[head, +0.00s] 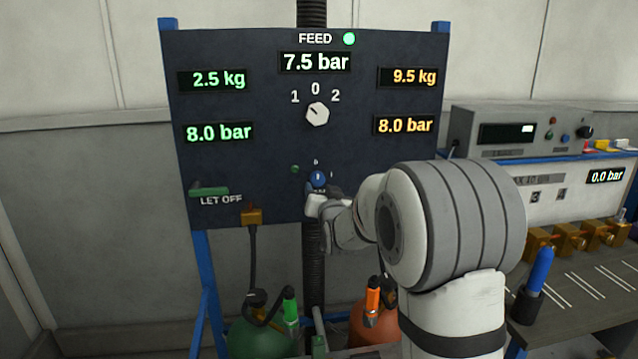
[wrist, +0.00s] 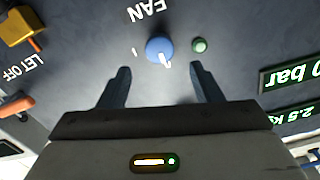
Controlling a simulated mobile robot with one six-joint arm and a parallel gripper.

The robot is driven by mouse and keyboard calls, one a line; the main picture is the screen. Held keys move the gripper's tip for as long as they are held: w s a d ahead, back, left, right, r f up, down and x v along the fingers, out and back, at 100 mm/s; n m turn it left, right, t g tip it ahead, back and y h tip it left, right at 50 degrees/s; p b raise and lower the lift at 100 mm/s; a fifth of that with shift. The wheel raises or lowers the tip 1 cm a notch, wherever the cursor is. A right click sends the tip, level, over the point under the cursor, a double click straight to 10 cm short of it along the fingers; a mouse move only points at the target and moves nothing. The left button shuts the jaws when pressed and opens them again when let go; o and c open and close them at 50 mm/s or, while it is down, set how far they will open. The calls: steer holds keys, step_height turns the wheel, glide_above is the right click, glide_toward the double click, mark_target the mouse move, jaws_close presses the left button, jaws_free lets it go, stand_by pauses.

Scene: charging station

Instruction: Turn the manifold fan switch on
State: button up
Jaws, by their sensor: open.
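The fan switch is a round blue knob (head: 317,179) low in the middle of the dark panel. In the wrist view, which is upside down, the knob (wrist: 158,50) carries a white pointer aimed down towards my gripper, away from the "I" mark at its left. The word FAN is printed above it there. A small dull green lamp (wrist: 199,46) sits beside it. My gripper (wrist: 160,70) is open in front of the panel, one finger to each side just short of the knob. In the head view my gripper (head: 318,195) partly hides the knob's lower side.
The feed selector knob (head: 317,114) is above, under the 7.5 bar display. A green LET OFF handle (head: 209,191) is at lower left; an orange one (wrist: 15,107) shows in the wrist view. Gas bottles with hoses stand below. A bench with instruments is at right.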

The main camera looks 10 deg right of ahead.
mark_target(318, 180)
steer(key=w+p, duration=0.1)
steer(key=w, duration=0.5)
steer(key=shift+w, duration=0.35)
steer(key=shift+c, duration=0.5)
steer(key=c, duration=0.9)
